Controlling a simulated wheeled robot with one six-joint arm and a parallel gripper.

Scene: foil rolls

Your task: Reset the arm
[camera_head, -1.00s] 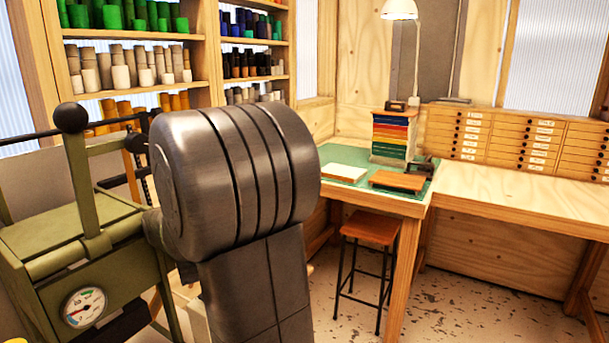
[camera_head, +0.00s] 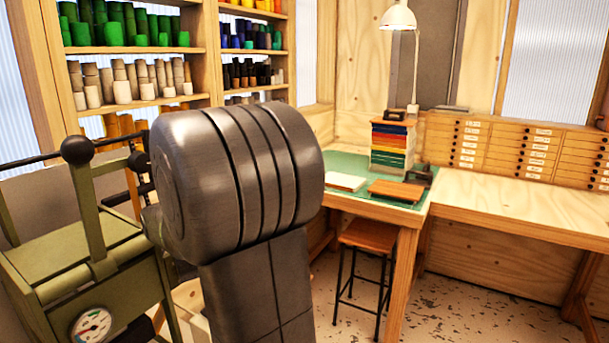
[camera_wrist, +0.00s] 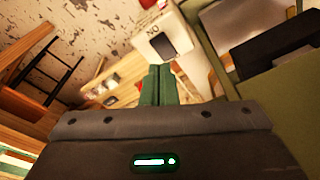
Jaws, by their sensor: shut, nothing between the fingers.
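My gripper (camera_wrist: 158,85) shows in the wrist view as two green fingers side by side, closed together with nothing between them. They point out past the dark wrist housing, above a tilted view of the room. My gripper is not visible there.
A green press (camera_head: 85,265) with a gauge stands at left, close to my arm. Shelves of coloured rolls (camera_head: 130,60) stand behind. A bench with a green mat (camera_head: 348,163), a stool (camera_head: 368,237) and a drawer cabinet (camera_head: 520,150) are at right. Speckled floor shows beneath.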

